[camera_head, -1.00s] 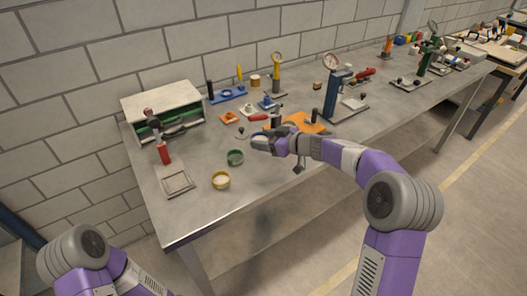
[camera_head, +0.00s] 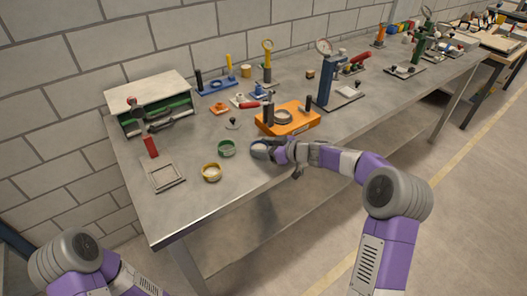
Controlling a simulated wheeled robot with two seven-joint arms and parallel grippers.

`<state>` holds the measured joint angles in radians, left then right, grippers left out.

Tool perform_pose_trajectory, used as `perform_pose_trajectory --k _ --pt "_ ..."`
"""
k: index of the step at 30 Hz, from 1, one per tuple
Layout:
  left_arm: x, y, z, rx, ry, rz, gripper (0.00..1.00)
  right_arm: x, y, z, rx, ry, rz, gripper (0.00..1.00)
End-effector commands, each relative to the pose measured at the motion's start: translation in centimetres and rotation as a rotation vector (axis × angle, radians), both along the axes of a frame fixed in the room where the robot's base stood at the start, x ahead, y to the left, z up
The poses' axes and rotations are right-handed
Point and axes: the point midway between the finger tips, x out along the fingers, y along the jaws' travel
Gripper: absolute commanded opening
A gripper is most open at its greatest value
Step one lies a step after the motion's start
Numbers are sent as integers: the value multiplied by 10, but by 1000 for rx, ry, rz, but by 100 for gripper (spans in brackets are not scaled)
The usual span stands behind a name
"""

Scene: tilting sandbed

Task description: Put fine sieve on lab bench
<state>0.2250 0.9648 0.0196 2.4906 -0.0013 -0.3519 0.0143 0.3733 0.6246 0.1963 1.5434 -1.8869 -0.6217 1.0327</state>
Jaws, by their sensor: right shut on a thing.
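My right gripper (camera_head: 266,150) is at the front part of the lab bench (camera_head: 205,205), shut on a small round sieve with a blue rim (camera_head: 258,144). I take this to be the fine sieve; the fingers partly hide it. It is at or just above the bench top; I cannot tell whether it touches. My left gripper is out of view; only part of that arm shows at the lower left.
An orange device (camera_head: 299,126) with a grey round centre stands just behind my right gripper. A blue press-like stand (camera_head: 326,86) is to its right. The front left bench top is clear.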

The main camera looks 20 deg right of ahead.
Motion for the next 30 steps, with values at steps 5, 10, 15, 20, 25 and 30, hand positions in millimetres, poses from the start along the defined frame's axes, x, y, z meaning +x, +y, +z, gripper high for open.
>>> perform_pose_trajectory --k 5,10,15,20,25,30 --pt "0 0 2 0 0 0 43 0 0 3 -1 -2 1 30" --pt "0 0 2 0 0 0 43 0 1 -1 1 -1 0 30" --pt "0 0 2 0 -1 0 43 0 0 -1 1 -1 0 86" --pt "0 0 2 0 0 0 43 0 0 -1 0 -1 0 86" --pt "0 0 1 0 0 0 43 0 0 2 -1 -4 0 86" --pt "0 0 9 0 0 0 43 -15 -15 12 -1 -1 -3 86"
